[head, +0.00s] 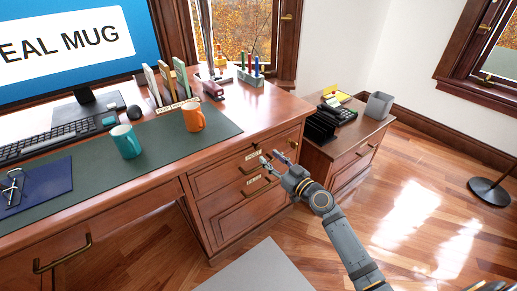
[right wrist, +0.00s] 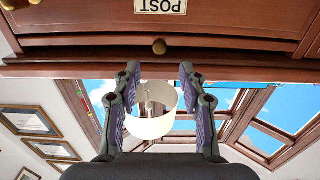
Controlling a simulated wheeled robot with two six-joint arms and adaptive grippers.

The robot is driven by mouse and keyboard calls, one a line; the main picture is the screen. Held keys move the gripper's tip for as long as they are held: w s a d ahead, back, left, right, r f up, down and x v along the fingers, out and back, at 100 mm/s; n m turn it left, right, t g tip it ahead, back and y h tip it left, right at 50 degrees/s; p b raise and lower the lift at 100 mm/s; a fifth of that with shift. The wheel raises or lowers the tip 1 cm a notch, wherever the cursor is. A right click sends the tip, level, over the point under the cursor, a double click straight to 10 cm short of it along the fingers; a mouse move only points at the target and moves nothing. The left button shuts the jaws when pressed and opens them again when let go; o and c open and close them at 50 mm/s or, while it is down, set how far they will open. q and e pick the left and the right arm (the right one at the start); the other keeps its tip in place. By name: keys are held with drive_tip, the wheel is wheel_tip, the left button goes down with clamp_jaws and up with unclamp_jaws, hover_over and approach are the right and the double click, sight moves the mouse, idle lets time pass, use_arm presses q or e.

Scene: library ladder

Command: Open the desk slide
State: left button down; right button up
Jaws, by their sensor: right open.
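The wooden desk (head: 269,110) has a drawer pedestal with brass handles and small labels on its right side. In the right wrist view, which is upside down, a thin wooden front that looks like the desk slide (right wrist: 95,42) has a small round brass knob (right wrist: 159,46). It lies beside a drawer front labelled POST (right wrist: 160,6) and looks closed. My right gripper (head: 272,157) is in front of the upper pedestal. In the right wrist view its fingers (right wrist: 160,70) are open and empty, with the knob just beyond, lined up between them. My left gripper is not in view.
A teal mug (head: 126,141) and an orange mug (head: 193,116) stand on the green desk mat (head: 75,161). A low cabinet (head: 345,145) with a telephone stands right of the desk. A grey panel (head: 250,273) is at the bottom. Open floor lies to the right.

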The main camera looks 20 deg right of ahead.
sight(258, 147)
drive_tip(key=x, duration=0.7)
drive_tip(key=shift+f, duration=0.1)
clamp_jaws()
